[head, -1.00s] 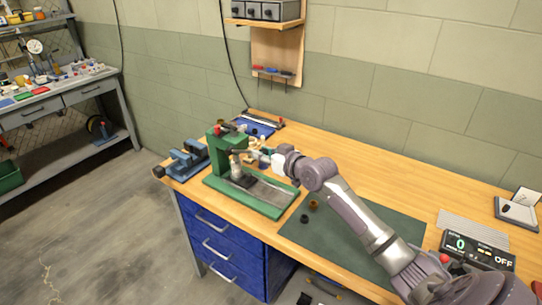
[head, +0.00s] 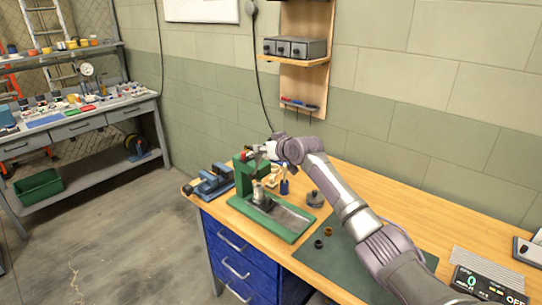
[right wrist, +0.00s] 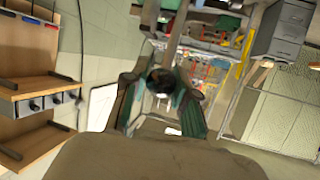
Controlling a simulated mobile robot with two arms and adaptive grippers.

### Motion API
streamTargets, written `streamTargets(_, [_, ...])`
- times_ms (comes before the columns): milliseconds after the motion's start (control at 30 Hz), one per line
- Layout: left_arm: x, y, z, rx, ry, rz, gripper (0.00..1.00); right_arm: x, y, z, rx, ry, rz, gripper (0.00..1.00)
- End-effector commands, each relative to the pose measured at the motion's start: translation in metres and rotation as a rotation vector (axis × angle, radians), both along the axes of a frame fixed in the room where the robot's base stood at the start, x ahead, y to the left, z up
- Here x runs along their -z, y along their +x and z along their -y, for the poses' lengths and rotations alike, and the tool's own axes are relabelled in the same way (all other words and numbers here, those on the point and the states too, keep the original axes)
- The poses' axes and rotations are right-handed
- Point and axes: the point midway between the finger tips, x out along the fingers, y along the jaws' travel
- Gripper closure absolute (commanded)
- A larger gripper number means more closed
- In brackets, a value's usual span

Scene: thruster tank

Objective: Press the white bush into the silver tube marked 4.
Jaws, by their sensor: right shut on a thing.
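The green press (head: 245,178) stands on the left part of the bench. A silver tube (head: 259,193) stands upright on the press base under the ram; I cannot read a number on it. I cannot make out the white bush at this size. My right gripper (head: 265,151) is raised beside the top of the press. In the right wrist view its two teal fingers (right wrist: 163,100) are closed around a dark round end (right wrist: 163,80), which looks like the knob of the press lever. My left gripper is not in view.
A blue vise (head: 212,184) sits left of the press. A blue bottle (head: 284,187) and a dark round part (head: 315,198) stand to its right. A black ring (head: 318,243) and a brown ring (head: 329,231) lie on the green mat (head: 355,262), otherwise largely clear.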

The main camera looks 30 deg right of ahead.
Motion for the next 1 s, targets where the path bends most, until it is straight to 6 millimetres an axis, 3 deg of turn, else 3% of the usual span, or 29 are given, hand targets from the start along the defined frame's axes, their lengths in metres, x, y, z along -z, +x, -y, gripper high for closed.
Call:
streamTargets(133, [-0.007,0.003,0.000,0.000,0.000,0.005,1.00,-0.012,0.009,-0.005,-0.002,-0.008,-0.013,1.00])
streamTargets(900, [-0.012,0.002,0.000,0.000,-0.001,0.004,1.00,-0.007,0.016,-0.009,-0.003,-0.049,-0.121,1.00])
streamTargets(933, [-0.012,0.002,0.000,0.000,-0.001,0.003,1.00,-0.007,0.016,-0.009,-0.004,-0.048,-0.121,0.70])
streamTargets(1000, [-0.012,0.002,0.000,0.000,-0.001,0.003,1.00,-0.006,0.016,-0.009,-0.003,-0.049,-0.122,0.58])
